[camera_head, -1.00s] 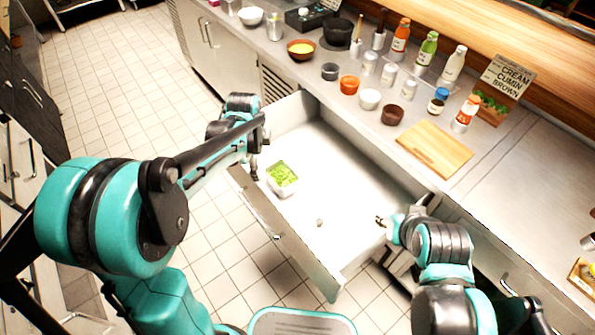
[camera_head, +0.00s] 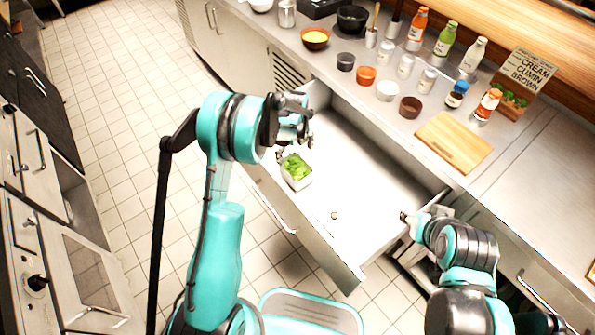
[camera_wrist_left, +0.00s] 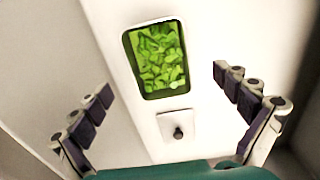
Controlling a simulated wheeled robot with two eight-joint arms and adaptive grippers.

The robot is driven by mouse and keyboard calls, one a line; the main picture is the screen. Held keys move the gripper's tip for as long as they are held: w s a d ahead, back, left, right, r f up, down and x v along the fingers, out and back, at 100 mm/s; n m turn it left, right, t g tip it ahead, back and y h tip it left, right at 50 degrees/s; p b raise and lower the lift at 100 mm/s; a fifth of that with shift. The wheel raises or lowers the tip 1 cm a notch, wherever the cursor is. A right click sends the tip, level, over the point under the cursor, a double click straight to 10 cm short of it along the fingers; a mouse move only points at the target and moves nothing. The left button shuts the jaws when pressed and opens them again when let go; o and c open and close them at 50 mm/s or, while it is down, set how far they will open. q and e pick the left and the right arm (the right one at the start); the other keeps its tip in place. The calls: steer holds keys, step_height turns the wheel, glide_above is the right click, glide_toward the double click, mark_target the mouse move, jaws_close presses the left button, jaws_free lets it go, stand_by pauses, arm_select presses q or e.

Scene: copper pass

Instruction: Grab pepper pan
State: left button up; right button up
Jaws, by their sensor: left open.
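The pepper pan (camera_head: 297,171) is a small white rectangular pan of chopped green pepper. It sits inside the open white drawer (camera_head: 365,180), near the drawer's front wall on the left. It also shows in the left wrist view (camera_wrist_left: 160,62), at top centre beyond my fingers. My left gripper (camera_head: 296,126) is open and empty above the pan and apart from it. In the left wrist view its fingers (camera_wrist_left: 165,112) are spread wide. My right gripper (camera_head: 412,218) is at the drawer's right side; its fingers are too small to read.
The counter behind holds bottles, small bowls, a cutting board (camera_head: 453,142) and a sign (camera_head: 527,75). The rest of the drawer is clear.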

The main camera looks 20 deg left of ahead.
mark_target(296, 169)
arm_select(q)
step_height(296, 169, down, 7)
steer(key=b, duration=0.3)
steer(key=shift+s+d+f, duration=0.1)
steer(key=shift+s+f, duration=0.05)
steer(key=shift+c, duration=1.2)
steer(key=c, duration=1.3)
